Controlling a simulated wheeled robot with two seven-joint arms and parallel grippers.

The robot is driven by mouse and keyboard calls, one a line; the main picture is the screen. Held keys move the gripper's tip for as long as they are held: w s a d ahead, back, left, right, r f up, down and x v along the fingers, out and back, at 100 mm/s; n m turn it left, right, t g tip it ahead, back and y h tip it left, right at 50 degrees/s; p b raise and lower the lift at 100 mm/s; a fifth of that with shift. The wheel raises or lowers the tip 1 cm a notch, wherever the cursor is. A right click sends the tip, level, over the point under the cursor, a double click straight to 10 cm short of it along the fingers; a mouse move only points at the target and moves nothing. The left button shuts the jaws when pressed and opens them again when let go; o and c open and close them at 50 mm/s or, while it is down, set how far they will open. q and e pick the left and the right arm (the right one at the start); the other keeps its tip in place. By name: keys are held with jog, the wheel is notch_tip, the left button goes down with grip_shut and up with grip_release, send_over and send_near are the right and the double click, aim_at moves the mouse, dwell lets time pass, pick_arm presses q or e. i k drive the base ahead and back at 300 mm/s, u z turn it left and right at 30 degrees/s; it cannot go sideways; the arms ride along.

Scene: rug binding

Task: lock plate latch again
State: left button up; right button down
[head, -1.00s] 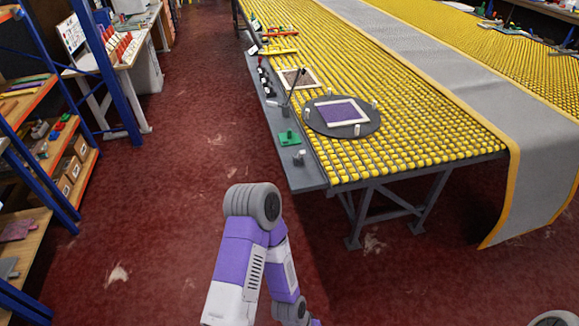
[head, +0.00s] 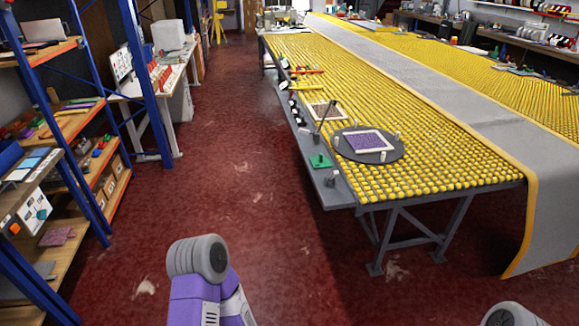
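A round dark grey plate (head: 399,154) lies on the near end of the yellow roller table. A purple square with a white border (head: 367,141) sits on it, with several small white pegs around it. A green block with a dark knob (head: 320,161) and a small grey fitting (head: 331,180) are on the table's left edge strip. I cannot tell which part is the plate latch or whether it is locked. A thin dark lever stands slanted beside the plate. Parts of my arms show at the bottom, but neither gripper is in view.
The roller table (head: 440,132) has a grey edge strip (head: 312,178) and a long grey runner with yellow binding (head: 470,100) hanging over its end. Blue-framed shelves (head: 88,130) stand at the left. Red floor (head: 235,190) between them is clear.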

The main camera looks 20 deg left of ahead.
aim_at(335, 172)
jog(key=u, duration=0.9)
jog(key=i, duration=2.1)
jog(key=z, duration=1.35)
jog(key=i, duration=0.15)
jog(key=z, duration=0.85)
jog(key=k, duration=0.75)
jog(key=u, duration=0.95)
